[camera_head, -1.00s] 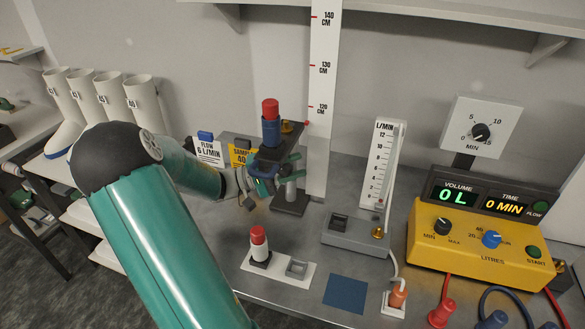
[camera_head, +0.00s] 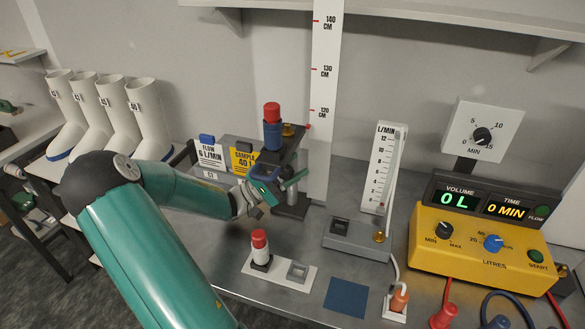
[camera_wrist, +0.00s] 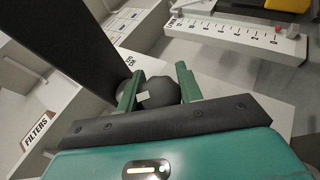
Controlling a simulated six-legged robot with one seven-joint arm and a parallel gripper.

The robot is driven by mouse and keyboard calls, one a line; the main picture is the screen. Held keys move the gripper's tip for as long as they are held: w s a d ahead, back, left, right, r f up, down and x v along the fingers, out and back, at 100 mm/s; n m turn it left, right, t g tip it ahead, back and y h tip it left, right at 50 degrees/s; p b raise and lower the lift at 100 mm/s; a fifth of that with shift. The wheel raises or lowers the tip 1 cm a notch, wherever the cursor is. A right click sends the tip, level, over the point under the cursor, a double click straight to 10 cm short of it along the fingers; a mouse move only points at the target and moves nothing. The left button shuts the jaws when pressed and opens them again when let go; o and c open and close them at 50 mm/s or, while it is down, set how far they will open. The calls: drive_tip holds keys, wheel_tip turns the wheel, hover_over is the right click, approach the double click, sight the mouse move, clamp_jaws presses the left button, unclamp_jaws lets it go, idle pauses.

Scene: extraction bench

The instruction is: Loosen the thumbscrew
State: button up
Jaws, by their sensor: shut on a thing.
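A dark round knob (camera_wrist: 160,92) with a small pale mark, which I take for the thumbscrew, sits between my gripper's green fingers in the wrist view. My gripper (camera_wrist: 158,88) is shut on it, one finger on each side. In the head view my gripper (camera_head: 272,187) is at the post of the stand, below its raised dark arm. The stand (camera_head: 291,207) has a dark base, and a red-capped blue holder (camera_head: 272,135) sits at its top. The knob is largely hidden there by my gripper.
A tall height scale (camera_head: 322,100) stands right behind the stand. Flow (camera_head: 210,155) and sample (camera_head: 242,160) cards are behind my forearm. A red-capped cartridge (camera_head: 260,247) stands in a white holder in front. The flow meter (camera_head: 383,170) and yellow pump (camera_head: 480,250) are at right.

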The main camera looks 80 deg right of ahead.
sight(281, 178)
drive_tip(key=o, duration=1)
drive_tip(key=shift+w, duration=0.1)
drive_tip(key=shift+w+a+f, duration=0.1)
drive_tip(key=shift+w+f, duration=0.05)
drive_tip(key=shift+w, duration=0.05)
drive_tip(key=v, duration=0.2)
drive_tip(key=shift+w+a+f, duration=0.15)
drive_tip(key=shift+w+f, duration=0.05)
drive_tip(key=shift+w, duration=0.1)
drive_tip(key=w+a, duration=0.1)
drive_tip(key=w, duration=0.2)
drive_tip(key=w+a, duration=0.2)
drive_tip(key=w, duration=0.2)
drive_tip(key=w+a, duration=0.1)
drive_tip(key=w, duration=0.2)
drive_tip(key=shift+w+a+r, duration=0.1)
drive_tip(key=shift+w+a, duration=0.1)
drive_tip(key=shift+w, duration=0.2)
